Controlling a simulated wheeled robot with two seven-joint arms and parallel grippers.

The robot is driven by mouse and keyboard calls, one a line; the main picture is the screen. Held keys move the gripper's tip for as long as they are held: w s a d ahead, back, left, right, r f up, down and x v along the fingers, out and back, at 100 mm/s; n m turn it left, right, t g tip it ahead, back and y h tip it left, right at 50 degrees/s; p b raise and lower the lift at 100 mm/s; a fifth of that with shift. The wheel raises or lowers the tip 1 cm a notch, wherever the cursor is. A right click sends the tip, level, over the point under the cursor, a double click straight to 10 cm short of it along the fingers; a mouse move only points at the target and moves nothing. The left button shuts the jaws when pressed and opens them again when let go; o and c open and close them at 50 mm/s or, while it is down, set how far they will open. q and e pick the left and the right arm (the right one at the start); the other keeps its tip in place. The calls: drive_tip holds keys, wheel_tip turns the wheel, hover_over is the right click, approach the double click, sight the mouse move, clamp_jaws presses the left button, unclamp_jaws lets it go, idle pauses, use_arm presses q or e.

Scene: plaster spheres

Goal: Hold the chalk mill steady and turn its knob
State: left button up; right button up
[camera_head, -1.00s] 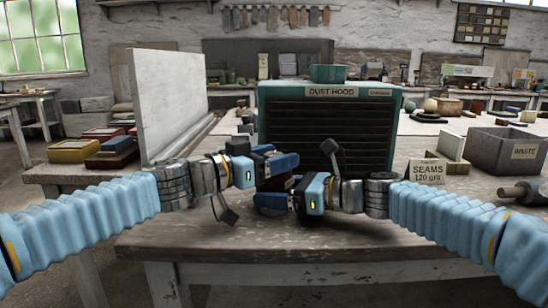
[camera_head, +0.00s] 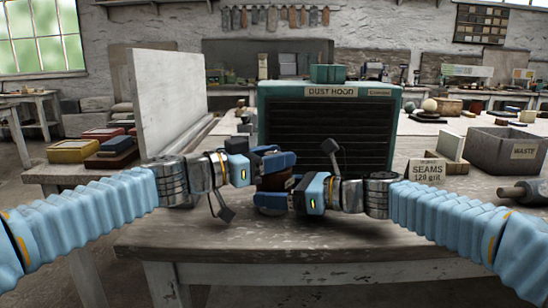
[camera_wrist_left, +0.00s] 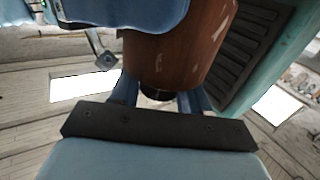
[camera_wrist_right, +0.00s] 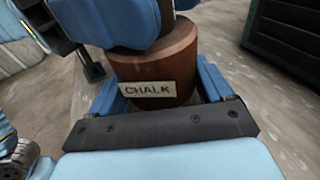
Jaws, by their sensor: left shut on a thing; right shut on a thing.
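The chalk mill (camera_head: 275,182) is a brown wooden cylinder, mostly hidden between my two grippers above the front table. Its body with the CHALK label shows in the right wrist view (camera_wrist_right: 158,68). My right gripper (camera_head: 272,203), the lower one, is shut on the mill's body, one finger on each side. My left gripper (camera_head: 274,160), the higher one, is shut at the mill's top. In the left wrist view the dark knob (camera_wrist_left: 158,95) shows between its fingers, partly hidden by the gripper. The mill looks about upright.
A green dust hood (camera_head: 330,128) stands close behind the grippers. A pale upright board (camera_head: 168,100) is at the left. A SEAMS card (camera_head: 427,172) and a grey waste bin (camera_head: 503,152) are at the right. The table's front (camera_head: 300,238) is bare.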

use_arm(q)
drive_tip(key=m+g+h, duration=0.1)
drive_tip(key=m+g, duration=0.1)
drive_tip(key=g, duration=0.1)
drive_tip(key=m+g+h, duration=0.1)
drive_tip(key=m+g, duration=0.1)
drive_tip(key=shift+w+g+h, duration=0.1)
drive_tip(key=shift+g+h, duration=0.2)
drive_tip(key=shift+g, duration=0.1)
drive_tip(key=shift+m+g, duration=1)
drive_tip(key=shift+g, duration=0.6)
drive_tip(key=shift+m+g, duration=1)
drive_tip(key=shift+g, duration=0.6)
drive_tip(key=shift+g, duration=0.3)
drive_tip(key=o, duration=0.9)
drive_tip(key=shift+o, duration=0.2)
